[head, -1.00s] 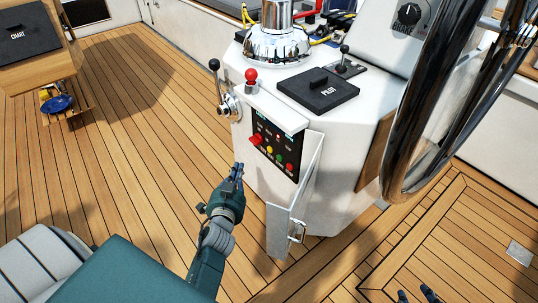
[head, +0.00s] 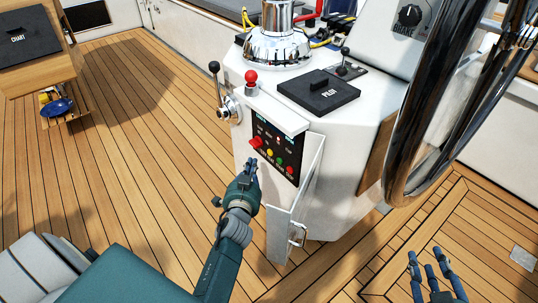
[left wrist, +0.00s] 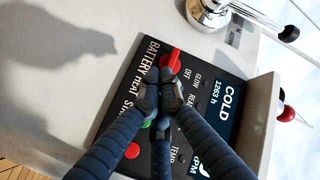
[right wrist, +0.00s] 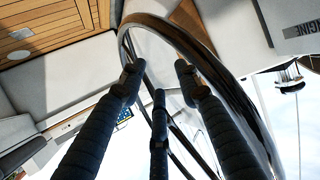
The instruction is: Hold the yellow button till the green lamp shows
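The engine panel (head: 263,133) is black and set in the white pedestal, facing left. In the head view it carries a red switch (head: 256,142), a yellow button (head: 269,153), a green button (head: 279,160) and a red button (head: 290,169). My left gripper (head: 251,164) is just in front of the panel, fingertips together and empty. In the left wrist view its fingers cover the yellow button; the red switch (left wrist: 171,60) and green button (left wrist: 146,123) show beside them. Contact is unclear. No lit green lamp is visible. My right gripper (head: 428,262) is open and empty, low on the right.
An open white cover (head: 306,185) stands out along the panel's right side. A throttle lever (head: 221,90) and a red knob (head: 251,77) are above. The display (left wrist: 225,100) reads COLD. The steering wheel (head: 420,110) is at right.

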